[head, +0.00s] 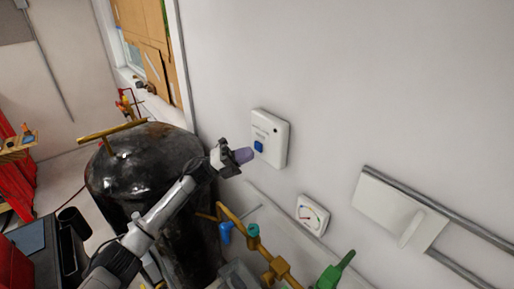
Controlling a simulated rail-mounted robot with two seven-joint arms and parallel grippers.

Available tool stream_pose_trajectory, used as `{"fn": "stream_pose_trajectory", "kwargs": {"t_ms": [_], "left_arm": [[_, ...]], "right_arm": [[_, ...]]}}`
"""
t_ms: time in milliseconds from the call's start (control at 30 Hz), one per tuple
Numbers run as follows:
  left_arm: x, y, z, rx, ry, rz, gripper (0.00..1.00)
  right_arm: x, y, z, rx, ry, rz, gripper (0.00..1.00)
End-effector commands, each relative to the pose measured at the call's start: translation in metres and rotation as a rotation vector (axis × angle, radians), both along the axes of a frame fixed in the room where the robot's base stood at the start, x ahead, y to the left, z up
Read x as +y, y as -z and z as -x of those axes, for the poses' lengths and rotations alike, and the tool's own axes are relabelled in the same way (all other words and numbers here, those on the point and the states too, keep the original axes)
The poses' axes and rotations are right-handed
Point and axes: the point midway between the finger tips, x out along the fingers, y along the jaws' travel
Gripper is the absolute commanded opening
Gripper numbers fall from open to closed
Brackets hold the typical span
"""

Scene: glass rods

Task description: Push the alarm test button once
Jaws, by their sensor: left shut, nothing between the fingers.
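A white alarm box (277,129) is mounted on the wall near the middle of the head view. It has a blue button (259,146) on its front and a small dark dot near its upper right. My left gripper (245,155) is shut and empty, its purplish fingertips pointing right, just left of and slightly below the blue button. I cannot tell whether the tips touch the box. My right gripper is not in view.
A large black tank (145,165) stands behind my left arm. A round-dial gauge (312,215) and a white lever panel (400,212) are on the wall to the right. Yellow pipes (232,217) and a green valve handle (333,272) sit below. The upper wall is clear.

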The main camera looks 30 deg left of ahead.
Motion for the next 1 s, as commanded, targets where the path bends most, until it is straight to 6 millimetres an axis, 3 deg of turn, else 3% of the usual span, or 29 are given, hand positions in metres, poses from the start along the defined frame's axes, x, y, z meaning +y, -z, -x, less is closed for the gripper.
{"fn": "stream_pose_trajectory", "kwargs": {"t_ms": [1000], "left_arm": [[-0.0024, 0.0000, -0.0083, 0.000, 0.000, 0.000, 0.00]], "right_arm": [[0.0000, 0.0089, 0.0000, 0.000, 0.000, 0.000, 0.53]]}}
